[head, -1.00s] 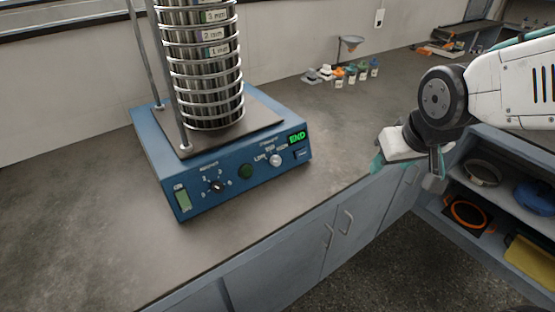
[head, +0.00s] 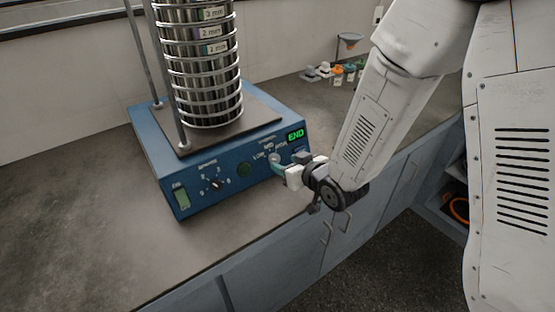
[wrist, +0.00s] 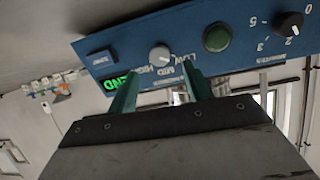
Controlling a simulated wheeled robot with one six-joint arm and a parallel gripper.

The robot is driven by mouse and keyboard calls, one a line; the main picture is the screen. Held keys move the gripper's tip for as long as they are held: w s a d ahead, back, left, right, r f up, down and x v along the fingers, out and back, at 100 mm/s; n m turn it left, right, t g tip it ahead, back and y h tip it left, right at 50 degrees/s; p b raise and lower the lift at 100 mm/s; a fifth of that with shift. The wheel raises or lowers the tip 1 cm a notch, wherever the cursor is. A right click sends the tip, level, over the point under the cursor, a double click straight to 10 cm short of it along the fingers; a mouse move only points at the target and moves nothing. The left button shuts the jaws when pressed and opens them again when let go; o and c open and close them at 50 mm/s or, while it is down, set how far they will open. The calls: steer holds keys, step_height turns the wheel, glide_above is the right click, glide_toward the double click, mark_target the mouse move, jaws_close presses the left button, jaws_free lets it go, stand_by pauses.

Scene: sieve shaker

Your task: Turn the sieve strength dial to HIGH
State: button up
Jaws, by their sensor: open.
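The blue sieve shaker (head: 175,170) stands on the counter with its control panel facing the front. The strength dial is a small pale round knob (wrist: 160,53) in the wrist view, beside the labels LOW, MID and HIGH. I cannot make out its pointer setting. In the head view the knob (head: 274,157) shows just beyond my fingertips. My gripper (wrist: 160,74) has two teal fingers spread apart, with nothing between them. They point at the panel near the knob. I cannot tell whether they touch it. My gripper (head: 279,168) covers part of the panel's right end in the head view.
A green button (head: 245,170), a black numbered dial (head: 214,184) and a lit switch (head: 181,199) sit left on the panel. A green display (head: 295,135) reads END. A sieve stack (head: 205,65) stands on the shaker.

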mark_target(276, 159)
steer(key=x, duration=0.5)
steer(key=shift+w+a+f, duration=0.15)
steer(key=shift+w+a, duration=0.05)
steer(key=shift+w, duration=0.1)
steer(key=c, duration=1)
